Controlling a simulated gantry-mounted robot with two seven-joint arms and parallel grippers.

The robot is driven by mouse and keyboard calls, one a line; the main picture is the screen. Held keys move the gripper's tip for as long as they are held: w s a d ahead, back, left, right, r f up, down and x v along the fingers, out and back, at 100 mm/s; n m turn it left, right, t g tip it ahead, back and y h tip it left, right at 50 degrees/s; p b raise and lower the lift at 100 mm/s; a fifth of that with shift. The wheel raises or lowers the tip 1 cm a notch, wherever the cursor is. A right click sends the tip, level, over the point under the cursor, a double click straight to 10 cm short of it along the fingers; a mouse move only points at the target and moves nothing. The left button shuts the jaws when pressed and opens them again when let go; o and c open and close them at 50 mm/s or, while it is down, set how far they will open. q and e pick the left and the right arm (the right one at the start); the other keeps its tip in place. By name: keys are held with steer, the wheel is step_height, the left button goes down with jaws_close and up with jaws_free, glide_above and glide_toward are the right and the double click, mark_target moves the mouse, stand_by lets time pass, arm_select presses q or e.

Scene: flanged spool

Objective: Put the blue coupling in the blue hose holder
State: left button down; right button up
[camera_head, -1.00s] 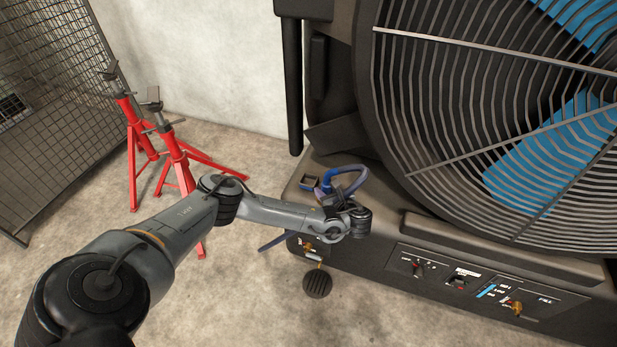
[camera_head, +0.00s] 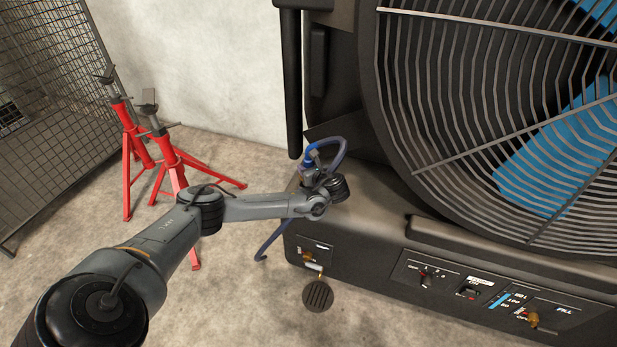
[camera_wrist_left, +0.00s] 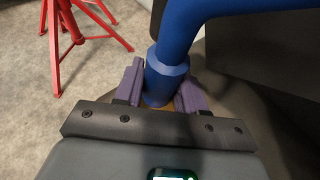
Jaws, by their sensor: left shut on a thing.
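My left gripper (camera_head: 309,168) is over the back left corner of the black machine base. In the left wrist view its purple fingers (camera_wrist_left: 161,90) are shut on the blue coupling (camera_wrist_left: 165,72), one on each side. The coupling points down between them and its lower end is partly hidden. In the head view the coupling (camera_head: 309,156) shows as a small blue piece at the fingers. The blue hose (camera_head: 342,150) loops up from it, and a length hangs left of the base. I cannot make out the hose holder; my gripper and wrist cover that corner. My right gripper is not in view.
The machine base (camera_head: 375,225) carries a large caged fan reel (camera_head: 500,110) and a front control panel (camera_head: 480,285). Red stands (camera_head: 170,165) and a mesh cage (camera_head: 45,110) are at the left. The concrete floor between is clear.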

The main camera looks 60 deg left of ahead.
arm_select(q)
step_height(320, 180, down, 3)
steer(key=shift+d+r+b, duration=0.1)
steer(key=shift+r+b, duration=0.05)
steer(key=shift+b, duration=0.6)
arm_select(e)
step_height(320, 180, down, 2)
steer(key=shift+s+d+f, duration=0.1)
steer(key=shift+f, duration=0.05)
arm_select(q)
steer(key=c, duration=0.7)
jaws_free()
steer(key=shift+o, duration=0.2)
